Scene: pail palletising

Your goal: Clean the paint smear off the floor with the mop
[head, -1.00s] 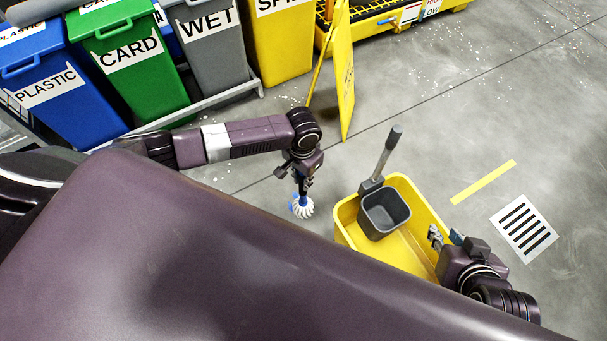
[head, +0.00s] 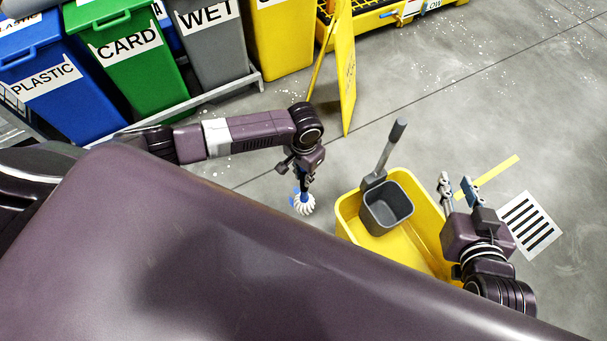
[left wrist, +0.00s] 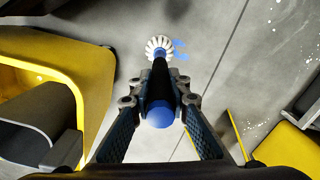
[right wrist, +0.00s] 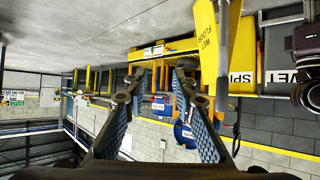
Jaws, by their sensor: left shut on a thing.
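The mop has a white string head (head: 304,204) and a dark handle with a blue end (left wrist: 160,114). My left gripper (head: 305,172) is shut on its handle and holds it head down at the floor, left of the yellow bucket. In the left wrist view the fingers (left wrist: 160,95) close around the handle. The blue paint smear (left wrist: 180,50) shows on the floor beside the mop head, partly hidden by it. I cannot tell whether the head touches the floor. My right gripper (head: 457,190) is open and empty above the bucket's right side; its fingers (right wrist: 156,90) are apart.
The yellow bucket (head: 345,215) with a grey wringer (head: 387,207) stands between my grippers. A yellow floor sign (head: 347,75) stands behind. Blue (head: 60,95), green (head: 135,65) and grey (head: 210,45) bins line the back left.

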